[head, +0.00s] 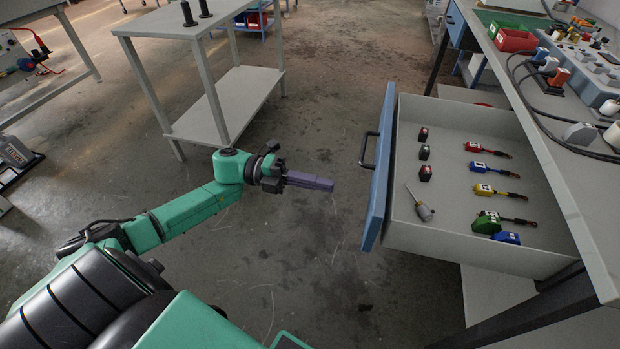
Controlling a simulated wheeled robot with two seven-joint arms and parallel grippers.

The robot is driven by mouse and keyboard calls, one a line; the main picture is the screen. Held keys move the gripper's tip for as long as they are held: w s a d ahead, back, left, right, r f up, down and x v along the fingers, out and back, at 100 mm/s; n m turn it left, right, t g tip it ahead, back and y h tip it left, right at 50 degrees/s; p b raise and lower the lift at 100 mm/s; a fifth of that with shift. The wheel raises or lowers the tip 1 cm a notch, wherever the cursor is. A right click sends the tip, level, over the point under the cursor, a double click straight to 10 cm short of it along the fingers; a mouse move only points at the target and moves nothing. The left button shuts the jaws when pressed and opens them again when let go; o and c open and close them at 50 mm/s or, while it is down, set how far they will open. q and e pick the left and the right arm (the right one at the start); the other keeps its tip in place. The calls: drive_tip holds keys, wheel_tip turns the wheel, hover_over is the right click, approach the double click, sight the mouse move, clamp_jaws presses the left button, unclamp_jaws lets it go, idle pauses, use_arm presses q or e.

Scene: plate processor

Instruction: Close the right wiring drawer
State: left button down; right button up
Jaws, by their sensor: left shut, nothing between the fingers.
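The wiring drawer (455,236) under the bench on the right is pulled well out. Its blue front panel (379,175) faces left and carries a dark bar handle (368,150). Inside lie red, blue, yellow and green connectors with leads, several small dark blocks and a screwdriver-like tool. My left gripper (328,185) is shut and empty. It is in the air left of the drawer front, pointing right toward it, with a small gap between fingertips and panel. My right gripper is out of the picture.
The workbench top (572,190) above the drawer holds a red bin (512,40), cables and devices. A grey two-level table (225,105) stands behind my left arm. The floor (290,270) between my arm and the drawer is clear.

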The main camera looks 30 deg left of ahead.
use_arm(q)
drive_tip(key=x, duration=0.7)
drive_tip(key=shift+d, duration=0.3)
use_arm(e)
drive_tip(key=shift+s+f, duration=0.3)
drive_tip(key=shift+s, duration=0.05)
use_arm(q)
drive_tip(key=shift+w+d, duration=0.1)
drive_tip(key=shift+d, duration=0.05)
